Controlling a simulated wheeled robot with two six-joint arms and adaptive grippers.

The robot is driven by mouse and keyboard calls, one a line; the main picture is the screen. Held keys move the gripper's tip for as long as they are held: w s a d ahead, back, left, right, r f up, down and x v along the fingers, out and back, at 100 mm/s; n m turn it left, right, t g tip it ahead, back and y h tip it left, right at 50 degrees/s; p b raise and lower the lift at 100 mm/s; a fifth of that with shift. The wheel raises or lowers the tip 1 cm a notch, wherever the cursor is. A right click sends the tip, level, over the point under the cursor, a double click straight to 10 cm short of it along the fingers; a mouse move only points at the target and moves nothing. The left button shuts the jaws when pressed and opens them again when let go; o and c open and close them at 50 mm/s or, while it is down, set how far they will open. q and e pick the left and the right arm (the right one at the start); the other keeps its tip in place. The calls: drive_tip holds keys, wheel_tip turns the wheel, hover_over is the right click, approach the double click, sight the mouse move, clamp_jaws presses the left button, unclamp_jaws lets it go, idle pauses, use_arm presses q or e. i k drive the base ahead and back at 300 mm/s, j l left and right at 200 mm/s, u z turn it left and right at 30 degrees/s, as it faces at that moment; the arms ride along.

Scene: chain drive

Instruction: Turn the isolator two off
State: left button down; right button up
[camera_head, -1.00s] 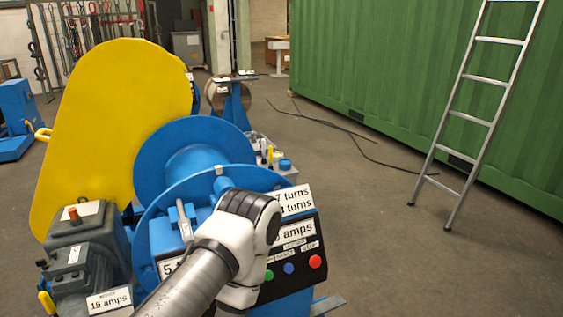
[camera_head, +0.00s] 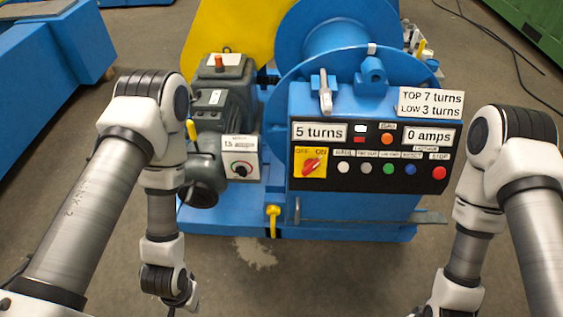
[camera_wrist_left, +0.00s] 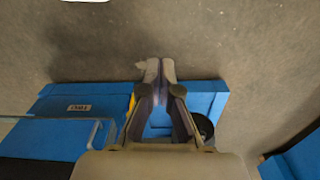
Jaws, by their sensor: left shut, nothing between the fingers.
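A red rotary switch (camera_head: 312,163) on a yellow OFF/ON plate is set in the left of the black control panel (camera_head: 352,190). Its handle slants. A grey box with a round dial (camera_head: 240,168) sits left of the panel. I read no label naming isolator two. My left arm hangs left of the machine in the head view, its fingers cut off or hidden at the bottom. In the left wrist view my left gripper (camera_wrist_left: 159,69) is shut and empty, fingertips together, above the floor and blue base (camera_wrist_left: 205,98). My right arm is at the lower right; its gripper is out of frame.
The blue machine base (camera_head: 350,231) carries a grey motor (camera_head: 218,110), a blue drum (camera_head: 335,30) and a yellow guard (camera_head: 225,30). A yellow lever (camera_head: 273,217) and a metal bar (camera_head: 375,217) lie low in front. Floor is clear before the machine.

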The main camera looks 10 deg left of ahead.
sight(311, 164)
drive_tip(key=i+l+u, duration=0.2)
drive_tip(key=l, duration=1.05)
drive_tip(key=l+u, duration=0.15)
drive_tip(key=l, duration=1.1)
